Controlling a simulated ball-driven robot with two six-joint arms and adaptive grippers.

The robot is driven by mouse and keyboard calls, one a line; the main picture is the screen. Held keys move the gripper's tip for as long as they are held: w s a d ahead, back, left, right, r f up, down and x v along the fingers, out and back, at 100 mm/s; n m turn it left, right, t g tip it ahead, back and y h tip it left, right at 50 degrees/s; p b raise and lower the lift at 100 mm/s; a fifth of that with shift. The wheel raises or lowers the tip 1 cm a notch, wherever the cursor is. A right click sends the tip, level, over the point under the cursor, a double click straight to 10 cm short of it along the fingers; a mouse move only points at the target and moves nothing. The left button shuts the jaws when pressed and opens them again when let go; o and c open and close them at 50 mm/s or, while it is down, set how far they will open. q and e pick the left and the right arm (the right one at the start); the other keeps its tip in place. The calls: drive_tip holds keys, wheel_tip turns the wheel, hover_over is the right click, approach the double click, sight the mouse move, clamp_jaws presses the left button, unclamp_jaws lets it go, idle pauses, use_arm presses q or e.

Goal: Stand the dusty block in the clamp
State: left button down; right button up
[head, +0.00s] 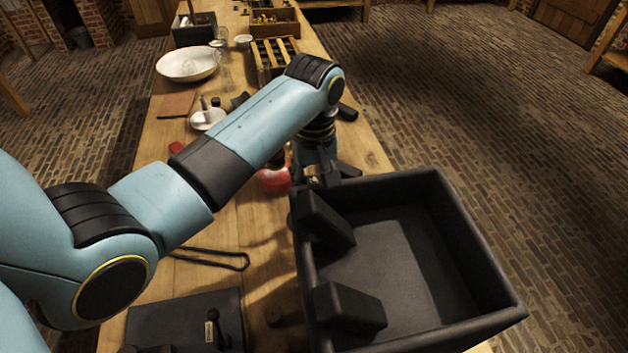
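My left arm reaches in from the left and bends down over the table. My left gripper (322,180) is at the black tray's back left corner, mostly hidden by its wrist; its opening is unclear. A dark block-like piece (326,218) lies just below it, and another (348,306) is at the tray's near left side. I cannot tell which, if either, is the dusty block, or whether the gripper touches one. A dark plate (180,315) with a small lever sits at the front left; I cannot tell if it is the clamp. My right gripper is not in view.
The deep black tray (482,262) fills the table's right front. A red round object (275,179) is beside the gripper. A bent black rod (215,262) lies in front of my arm. A white bowl (188,64) and wooden rack (272,54) stand farther back.

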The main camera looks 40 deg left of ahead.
use_arm(q)
drive_tip(key=shift+f, duration=0.45)
drive_tip(key=c, duration=0.9)
unclamp_jaws()
wheel_tip(320, 180, up, 12)
